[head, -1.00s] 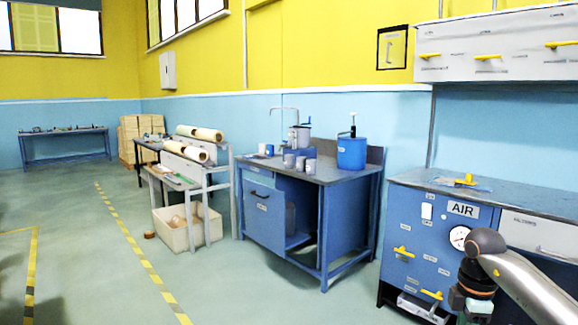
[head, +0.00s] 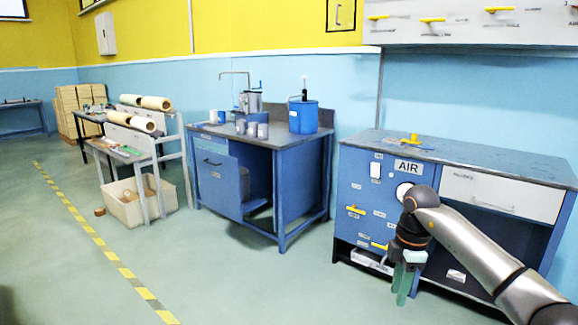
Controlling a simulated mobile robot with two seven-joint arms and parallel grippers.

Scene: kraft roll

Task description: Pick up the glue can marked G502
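Several small cans stand on the blue workbench (head: 290,135) in the middle of the head view. Grey cans (head: 252,129) are in a group near its front edge, and a blue can (head: 213,116) stands to their left. Their markings are too small to read, so I cannot tell which is G502. My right gripper (head: 405,290) hangs at the lower right, in front of the blue AIR cabinet and well apart from the cans. I cannot tell whether its greenish fingers are open or shut. My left gripper is not in view.
A blue bucket with a pump (head: 303,118) and a metal pot (head: 251,103) stand on the same bench. The AIR cabinet (head: 360,200) is at the right. Paper rolls (head: 130,121) and a cream bin (head: 138,205) are at the left. The floor in front is clear.

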